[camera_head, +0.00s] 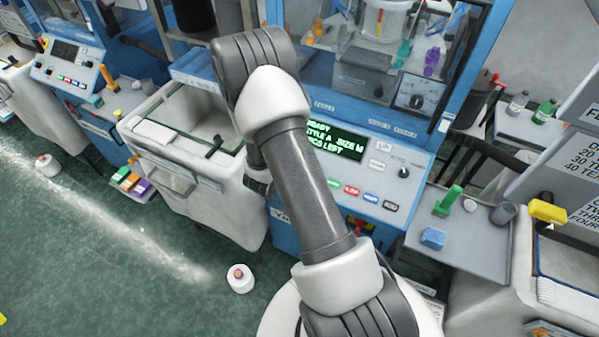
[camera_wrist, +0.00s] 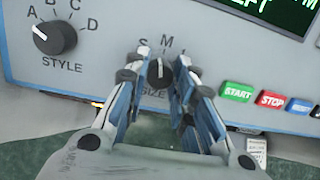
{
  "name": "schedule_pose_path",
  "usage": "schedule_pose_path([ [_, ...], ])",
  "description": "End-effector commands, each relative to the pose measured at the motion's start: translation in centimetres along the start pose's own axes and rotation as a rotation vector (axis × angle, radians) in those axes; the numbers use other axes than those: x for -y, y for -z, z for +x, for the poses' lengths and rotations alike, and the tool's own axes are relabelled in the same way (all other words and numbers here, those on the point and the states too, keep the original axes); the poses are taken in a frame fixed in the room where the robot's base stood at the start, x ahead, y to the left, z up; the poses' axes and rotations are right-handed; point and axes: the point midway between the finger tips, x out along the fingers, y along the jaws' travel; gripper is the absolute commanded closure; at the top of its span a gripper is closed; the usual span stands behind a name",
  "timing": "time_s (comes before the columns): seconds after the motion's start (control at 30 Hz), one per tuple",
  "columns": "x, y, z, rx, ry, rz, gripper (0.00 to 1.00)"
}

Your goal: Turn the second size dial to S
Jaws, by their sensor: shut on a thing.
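The size dial (camera_wrist: 160,76), a dark knob marked SIZE, is on the grey panel in the wrist view. The letters S and M show above it, with a third mark partly hidden at the right. My gripper (camera_wrist: 158,66) is shut on the dial, one finger on each side. The dial's white pointer line seems to point up, near M. The green-lit display (camera_head: 335,143) in the head view reads STYLE A, SIZE M. My arm hides the size dial and my gripper in the head view.
The style dial (camera_wrist: 55,38) is to the left, pointing toward A. Start (camera_wrist: 236,92), stop (camera_wrist: 270,99) and blue (camera_wrist: 299,106) buttons are to the right.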

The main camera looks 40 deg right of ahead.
Motion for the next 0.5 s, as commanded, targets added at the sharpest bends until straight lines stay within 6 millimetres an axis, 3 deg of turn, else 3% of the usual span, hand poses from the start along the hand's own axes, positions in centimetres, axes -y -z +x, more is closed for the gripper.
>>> schedule_pose_path([
  [0.5, 0.08, 0.04, 0.03, 0.015, -0.053, -0.400, 1.00],
])
